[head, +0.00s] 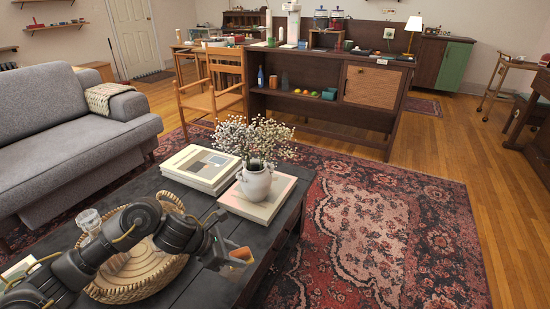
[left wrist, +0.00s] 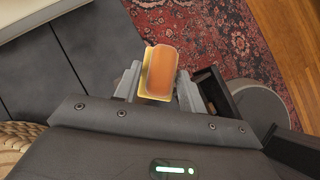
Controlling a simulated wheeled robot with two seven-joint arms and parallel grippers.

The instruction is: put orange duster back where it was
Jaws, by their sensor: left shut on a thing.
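The orange duster (head: 242,254) is a small orange block with a yellowish edge. In the left wrist view the duster (left wrist: 162,68) sits between the two fingers of my left gripper (left wrist: 157,88), which is shut on it. In the head view my left gripper (head: 232,258) is over the right part of the dark coffee table (head: 198,288), near its edge. I cannot tell whether the duster touches the table. My right gripper is not in view.
A woven basket tray (head: 120,292) lies on the table under my left arm. A white flower vase (head: 256,181) stands on a book (head: 284,190), beside stacked books (head: 190,182). A grey sofa (head: 62,125) is at left. The patterned rug (head: 400,230) is open at right.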

